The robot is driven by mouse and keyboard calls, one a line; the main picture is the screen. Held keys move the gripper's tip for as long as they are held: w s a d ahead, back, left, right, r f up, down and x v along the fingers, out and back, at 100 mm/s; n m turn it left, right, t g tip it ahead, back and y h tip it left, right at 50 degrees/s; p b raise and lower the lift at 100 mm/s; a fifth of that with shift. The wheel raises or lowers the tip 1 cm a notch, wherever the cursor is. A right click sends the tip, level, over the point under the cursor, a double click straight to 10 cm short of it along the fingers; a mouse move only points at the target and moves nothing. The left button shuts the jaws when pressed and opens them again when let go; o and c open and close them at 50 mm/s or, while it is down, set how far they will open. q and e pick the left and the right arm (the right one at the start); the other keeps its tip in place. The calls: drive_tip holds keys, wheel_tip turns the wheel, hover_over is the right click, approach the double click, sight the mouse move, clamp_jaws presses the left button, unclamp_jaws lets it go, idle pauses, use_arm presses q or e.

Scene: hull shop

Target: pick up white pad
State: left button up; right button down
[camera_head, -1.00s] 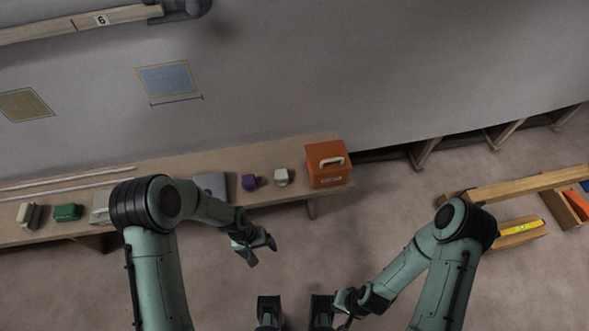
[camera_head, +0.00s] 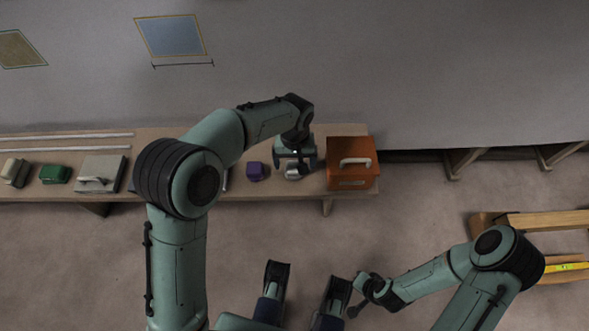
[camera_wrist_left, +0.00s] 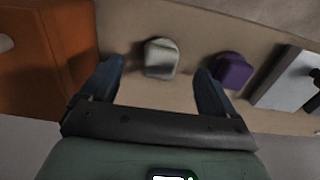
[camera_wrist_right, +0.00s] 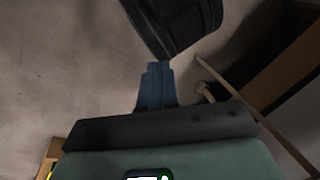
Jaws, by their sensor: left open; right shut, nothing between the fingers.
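The white pad (camera_head: 293,173) is a small pale block on the wooden bench, between a purple block and an orange box. In the left wrist view the white pad (camera_wrist_left: 161,58) sits between and beyond my open fingertips, with nothing gripped. My left gripper (camera_head: 297,160) is over the bench at the pad and partly covers it in the head view; it also shows in the left wrist view (camera_wrist_left: 158,80). My right gripper (camera_wrist_right: 157,85) is shut and empty, low over the floor, away from the bench.
The orange box (camera_head: 352,180) with a pale handle stands close right of the pad. The purple block (camera_head: 257,171) is close on its left. The wall rises behind.

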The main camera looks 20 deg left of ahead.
sight(294, 168)
use_arm(q)
drive_tip(key=f, duration=0.2)
drive_tip(key=f+b, duration=0.1)
drive_tip(key=f, duration=0.2)
drive_tip(key=shift+w+a+f+b, duration=0.25)
drive_tip(key=shift+f+b, duration=0.15)
use_arm(e)
drive_tip(key=w, duration=0.1)
drive_tip(key=w+d+f, duration=0.1)
drive_tip(key=w+f+t, duration=0.1)
drive_tip(key=shift+d, duration=0.25)
use_arm(q)
drive_tip(key=c, duration=1.1)
drive_tip(key=shift+r, duration=0.1)
drive_tip(key=shift+c, duration=0.2)
drive_tip(key=shift+r, duration=0.1)
